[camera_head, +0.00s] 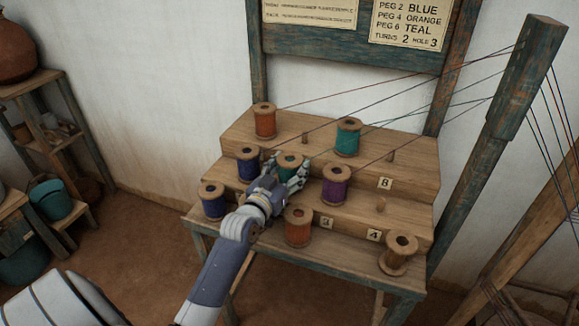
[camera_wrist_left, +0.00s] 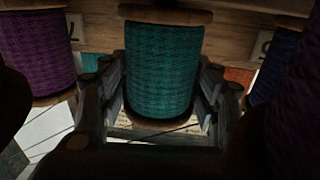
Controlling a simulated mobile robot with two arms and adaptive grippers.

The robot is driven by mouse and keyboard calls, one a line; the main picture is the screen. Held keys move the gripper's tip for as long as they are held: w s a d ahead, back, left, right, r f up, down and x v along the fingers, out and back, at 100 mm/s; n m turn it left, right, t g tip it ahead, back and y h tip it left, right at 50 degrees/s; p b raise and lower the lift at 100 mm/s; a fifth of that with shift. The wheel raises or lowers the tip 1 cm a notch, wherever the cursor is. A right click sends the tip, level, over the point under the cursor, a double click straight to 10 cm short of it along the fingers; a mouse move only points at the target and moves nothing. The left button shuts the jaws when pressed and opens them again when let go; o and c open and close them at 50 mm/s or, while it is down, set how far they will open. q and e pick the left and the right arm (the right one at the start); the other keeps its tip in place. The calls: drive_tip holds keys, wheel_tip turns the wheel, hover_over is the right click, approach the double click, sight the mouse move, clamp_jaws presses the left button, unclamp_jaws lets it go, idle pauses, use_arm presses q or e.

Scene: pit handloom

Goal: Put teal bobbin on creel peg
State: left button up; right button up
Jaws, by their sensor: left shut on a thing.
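My left gripper (camera_head: 287,178) is shut on a teal bobbin (camera_head: 289,161) with wooden flanges, at the middle step of the wooden creel stand (camera_head: 418,160). In the left wrist view the teal bobbin (camera_wrist_left: 163,68) sits between the two fingers. Whether it is on a peg or touches the step is hidden. A second teal bobbin (camera_head: 347,137) stands on the top step. Bare pegs show on the top step (camera_head: 391,155) and at the right of the middle step (camera_head: 381,204). My right gripper is not in view.
A blue bobbin (camera_head: 248,164) and a purple bobbin (camera_head: 336,183) flank the held one. Orange (camera_head: 265,121), dark blue (camera_head: 213,201), rust (camera_head: 298,226) and brown (camera_head: 400,254) bobbins stand on other parts. Threads cross above the stand toward a post (camera_head: 520,85). A sign (camera_head: 408,24) reads PEG 6 TEAL.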

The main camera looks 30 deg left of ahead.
use_arm(q)
drive_tip(key=o, duration=1.2)
drive_tip(key=shift+o, duration=0.3)
drive_tip(key=o, duration=0.3)
drive_tip(key=shift+o, duration=0.2)
wheel_tip(320, 180, up, 7)
drive_tip(key=p, duration=0.7)
